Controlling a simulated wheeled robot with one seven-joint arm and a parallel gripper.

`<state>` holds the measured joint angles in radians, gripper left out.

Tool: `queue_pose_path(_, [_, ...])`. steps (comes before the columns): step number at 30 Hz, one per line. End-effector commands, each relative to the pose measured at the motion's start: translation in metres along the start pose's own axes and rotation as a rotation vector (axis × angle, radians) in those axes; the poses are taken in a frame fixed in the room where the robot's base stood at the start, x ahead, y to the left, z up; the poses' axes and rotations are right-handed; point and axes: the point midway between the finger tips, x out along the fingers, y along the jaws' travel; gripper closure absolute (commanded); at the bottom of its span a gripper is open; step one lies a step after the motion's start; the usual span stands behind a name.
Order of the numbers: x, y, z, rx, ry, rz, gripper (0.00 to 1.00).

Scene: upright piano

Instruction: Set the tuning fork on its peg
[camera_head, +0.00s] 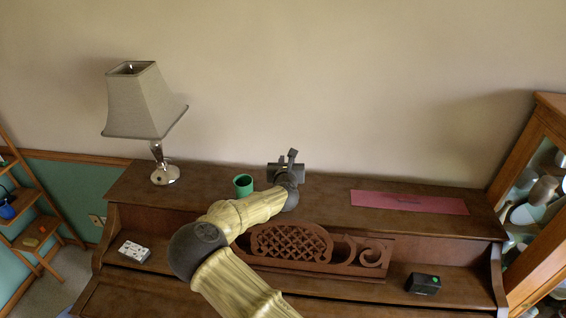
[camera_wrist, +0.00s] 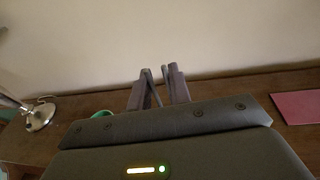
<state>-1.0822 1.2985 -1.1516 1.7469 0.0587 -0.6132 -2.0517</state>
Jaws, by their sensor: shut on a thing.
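My gripper (camera_head: 286,170) is above the back of the piano top, near its middle, just right of the green cup. In the wrist view its fingers (camera_wrist: 159,82) point toward the wall and are shut on a slim grey piece (camera_wrist: 153,88), which I take to be the tuning fork. The fork is mostly hidden by the fingers, and its prongs cannot be made out. I cannot make out a peg in either view. A maroon cloth strip (camera_head: 380,199) lies on the piano top to the right, with a faint dark mark on it.
A green cup (camera_head: 243,185) stands close left of my gripper, and a lamp (camera_head: 145,105) stands farther left. A carved music stand (camera_head: 290,246) is in front. A black box (camera_head: 422,284) and a white block (camera_head: 134,250) sit on the lower ledge. A glass cabinet (camera_head: 540,190) stands right.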

Motion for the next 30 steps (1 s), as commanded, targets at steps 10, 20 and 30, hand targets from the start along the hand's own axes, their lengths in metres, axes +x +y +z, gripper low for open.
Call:
queue_pose_path(10, [0.005, 0.003, -0.023, 0.0, 0.0, 0.004, 1.0])
queue_pose_path(20, [0.004, 0.006, -0.023, -0.001, 0.0, 0.008, 1.0])
queue_pose_path(30, [0.003, 0.007, -0.024, -0.002, 0.0, 0.01, 1.0])
